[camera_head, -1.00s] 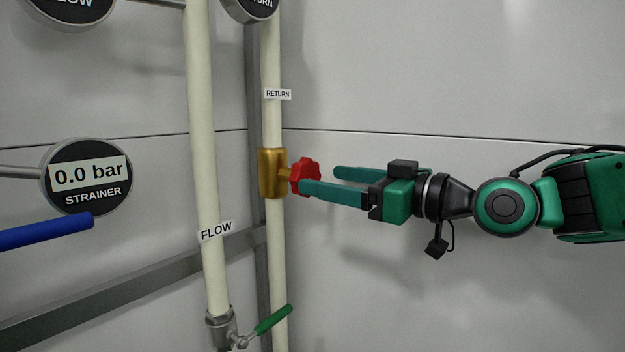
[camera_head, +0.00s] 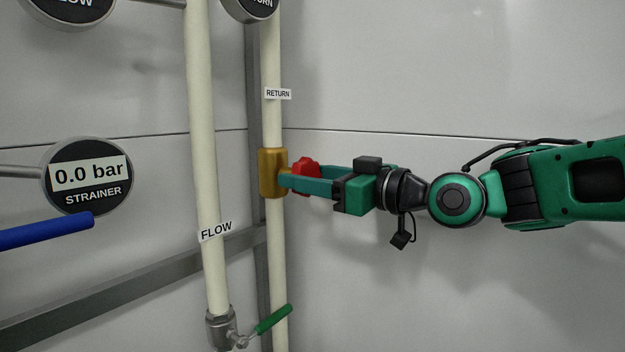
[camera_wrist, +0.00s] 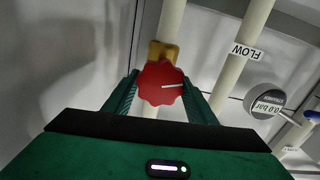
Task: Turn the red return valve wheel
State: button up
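The red return valve wheel (camera_head: 305,175) sticks out to the right from a brass valve body (camera_head: 271,173) on the pipe labelled RETURN. In the wrist view the wheel (camera_wrist: 161,84) has a lobed rim and a white line running from its middle to the right. My gripper (camera_head: 300,178) is open, with one green finger on each side of the wheel. In the head view the near finger covers part of the wheel. In the wrist view the fingers (camera_wrist: 161,92) look slightly apart from the rim; contact cannot be told for certain.
The FLOW pipe (camera_head: 205,170) stands left of the return pipe. A green-handled valve (camera_head: 273,320) is below. A STRAINER gauge (camera_head: 86,177) reading 0.0 bar and a blue handle (camera_head: 45,232) are at left. The wall at right is bare.

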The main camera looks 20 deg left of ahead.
jog(key=shift+w+m, duration=0.1)
jog(key=shift+m, duration=0.5)
jog(key=shift+d, duration=0.1)
jog(key=o, duration=1.1)
jog(key=shift+c, duration=0.2)
jog(key=v, duration=1)
jog(key=shift+d, duration=0.35)
